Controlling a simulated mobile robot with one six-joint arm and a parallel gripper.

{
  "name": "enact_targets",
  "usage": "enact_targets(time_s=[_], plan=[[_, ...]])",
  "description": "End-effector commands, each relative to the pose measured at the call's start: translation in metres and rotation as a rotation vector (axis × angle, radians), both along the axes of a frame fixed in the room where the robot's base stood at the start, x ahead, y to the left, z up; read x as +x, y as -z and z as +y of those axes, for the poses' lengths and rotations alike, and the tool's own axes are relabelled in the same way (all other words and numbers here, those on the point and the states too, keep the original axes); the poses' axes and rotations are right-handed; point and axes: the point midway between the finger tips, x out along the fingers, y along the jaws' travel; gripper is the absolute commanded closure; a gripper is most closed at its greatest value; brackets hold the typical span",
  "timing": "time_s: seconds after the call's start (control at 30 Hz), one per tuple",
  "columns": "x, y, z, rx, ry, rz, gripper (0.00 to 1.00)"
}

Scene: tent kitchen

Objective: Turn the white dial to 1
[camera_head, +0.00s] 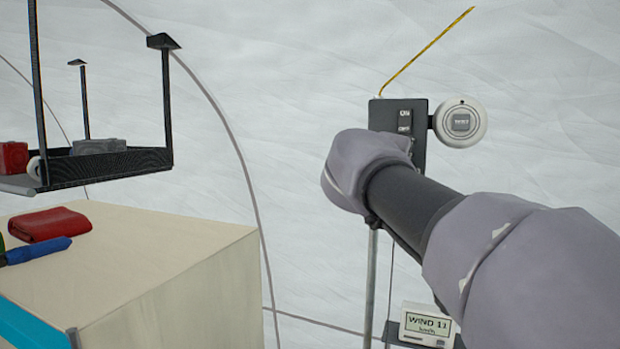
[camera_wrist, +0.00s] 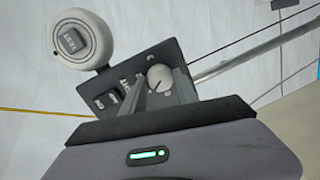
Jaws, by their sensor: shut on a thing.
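The white dial (camera_wrist: 160,76) sits on a dark control panel (camera_wrist: 121,78) in the wrist view. My gripper (camera_wrist: 161,84) is at the panel with its two grey fingers on either side of the dial, shut on it. A small mark shows on the dial's face, but the number it points to is not legible. In the head view the upper part of the panel (camera_head: 386,112) shows, with switches on it. My arm hides the dial and my fingers there.
A round white TEST button unit (camera_head: 460,122) is fixed to the panel's right side. A wind display (camera_head: 427,325) stands below. A pale box (camera_head: 170,265) carries a red item (camera_head: 48,224) at left, under a hanging black shelf (camera_head: 120,164). A yellow cord (camera_head: 425,52) rises from the panel.

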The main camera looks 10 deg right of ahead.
Motion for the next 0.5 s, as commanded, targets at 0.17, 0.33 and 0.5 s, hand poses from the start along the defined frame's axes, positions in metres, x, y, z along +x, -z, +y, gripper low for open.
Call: enact_targets(time_s=[0.17,0.33,0.5], plan=[[0.0002,0.0008,-0.0001,0.032,-0.001,-0.021,1.00],[0.0000,-0.0002,-0.0002,0.042,0.000,-0.029,1.00],[0.0000,-0.0005,-0.0003,0.043,0.000,-0.030,1.00]])
